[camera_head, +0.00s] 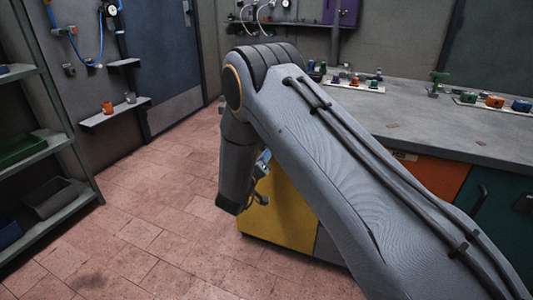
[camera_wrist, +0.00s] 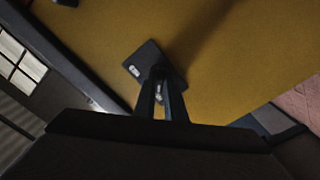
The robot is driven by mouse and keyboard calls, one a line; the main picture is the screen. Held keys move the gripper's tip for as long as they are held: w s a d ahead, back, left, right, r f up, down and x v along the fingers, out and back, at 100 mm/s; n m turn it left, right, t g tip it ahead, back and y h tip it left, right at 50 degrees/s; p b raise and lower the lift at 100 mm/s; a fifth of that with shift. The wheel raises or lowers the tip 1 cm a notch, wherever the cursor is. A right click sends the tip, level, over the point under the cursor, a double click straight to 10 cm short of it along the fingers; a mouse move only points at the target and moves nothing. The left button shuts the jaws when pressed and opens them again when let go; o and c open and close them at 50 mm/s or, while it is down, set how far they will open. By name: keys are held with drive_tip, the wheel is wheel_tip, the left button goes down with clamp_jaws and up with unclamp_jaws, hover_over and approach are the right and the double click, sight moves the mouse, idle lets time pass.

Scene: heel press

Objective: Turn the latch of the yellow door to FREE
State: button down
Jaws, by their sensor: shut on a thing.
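The yellow door (camera_head: 285,215) is on the front of the bench cabinet, partly behind my arm. It fills most of the wrist view (camera_wrist: 240,60). The latch (camera_wrist: 150,56) is a dark plate on it with a small pale marking at its left, too small to read. My gripper (camera_wrist: 161,76) is at the latch, its two dark fingers shut on the latch's turning part. The fingers cover that part, so its exact angle is hard to tell. In the head view the latch is hidden, and my arm bends down in front of the door.
The workbench (camera_head: 420,125) above the door carries several small parts. An orange door (camera_head: 435,173) and a teal door are to the right. A shelf rack (camera_head: 50,150) stands at the left. The tiled floor (camera_head: 150,230) between is clear.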

drive_tip(key=shift+n, duration=0.3)
drive_tip(key=c, duration=1.8)
unclamp_jaws()
drive_tip(key=v, duration=0.7)
drive_tip(key=shift+s+a+p, duration=0.1)
drive_tip(key=shift+s+p, duration=0.2)
drive_tip(key=shift+s, duration=0.1)
